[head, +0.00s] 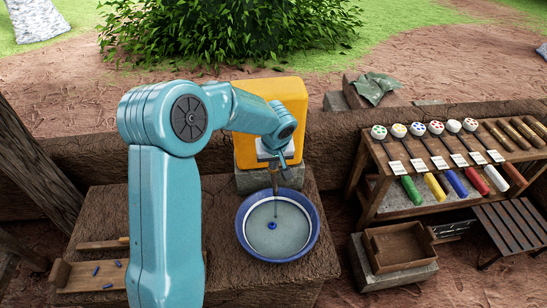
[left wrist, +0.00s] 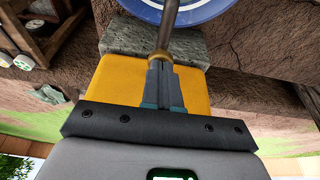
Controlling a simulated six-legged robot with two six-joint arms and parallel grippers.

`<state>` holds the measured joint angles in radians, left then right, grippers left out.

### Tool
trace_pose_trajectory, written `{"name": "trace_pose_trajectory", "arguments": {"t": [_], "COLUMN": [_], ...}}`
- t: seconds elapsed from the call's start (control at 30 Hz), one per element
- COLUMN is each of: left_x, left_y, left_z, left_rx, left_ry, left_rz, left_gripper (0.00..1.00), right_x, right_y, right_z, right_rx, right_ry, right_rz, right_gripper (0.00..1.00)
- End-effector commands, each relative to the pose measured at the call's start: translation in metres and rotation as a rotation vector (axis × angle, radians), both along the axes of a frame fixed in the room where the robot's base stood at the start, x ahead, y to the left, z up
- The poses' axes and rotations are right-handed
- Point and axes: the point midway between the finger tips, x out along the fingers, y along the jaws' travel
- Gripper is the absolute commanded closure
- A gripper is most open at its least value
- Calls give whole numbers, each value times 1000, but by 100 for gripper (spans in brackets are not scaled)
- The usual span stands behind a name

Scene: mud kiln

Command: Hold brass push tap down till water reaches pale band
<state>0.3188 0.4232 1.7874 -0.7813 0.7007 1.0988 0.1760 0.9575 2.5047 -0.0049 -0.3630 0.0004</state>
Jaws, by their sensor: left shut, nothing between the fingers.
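A yellow water container (head: 244,140) stands on a grey stone block, with a blue-rimmed basin (head: 241,232) in front of it. The basin looks grey-blue inside, with a small blue spot in the middle and a thin dark line reaching down towards it. My left gripper (head: 270,160) is shut and empty at the container's front. In the left wrist view its closed fingertips (left wrist: 160,62) meet or nearly meet the brass tap (left wrist: 160,54), above the spout (left wrist: 169,22). The tap is mostly hidden in the head view. My right gripper is out of view.
A wooden rack (head: 430,160) with several coloured-handled tools stands at the right. An empty wooden crate (head: 398,262) and a slatted stool (head: 510,228) are below it. A wooden tray (head: 75,278) with small blue pieces lies at the left.

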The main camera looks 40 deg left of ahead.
Motion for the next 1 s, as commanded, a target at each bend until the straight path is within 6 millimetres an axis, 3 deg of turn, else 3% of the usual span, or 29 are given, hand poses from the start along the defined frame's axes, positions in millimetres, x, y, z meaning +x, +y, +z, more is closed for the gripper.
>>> {"name": "trace_pose_trajectory", "arguments": {"t": [0.03,0.67,0.77,0.93,1.0], "left_x": [-4,-4,-3,0,-3], "left_y": [-3,-2,-1,4,0], "left_z": [-7,-4,8,50,60], "left_rx": [-7,-6,-6,-2,1], "left_ry": [17,16,14,3,-2], "left_rz": [-1,-1,0,0,-3], "left_gripper": [100,100,100,100,100], "right_x": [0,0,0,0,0], "right_y": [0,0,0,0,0], "right_z": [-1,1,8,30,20], "right_rx": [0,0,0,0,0], "right_ry": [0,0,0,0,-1], "right_rz": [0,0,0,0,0], "right_gripper": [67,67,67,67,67]}}
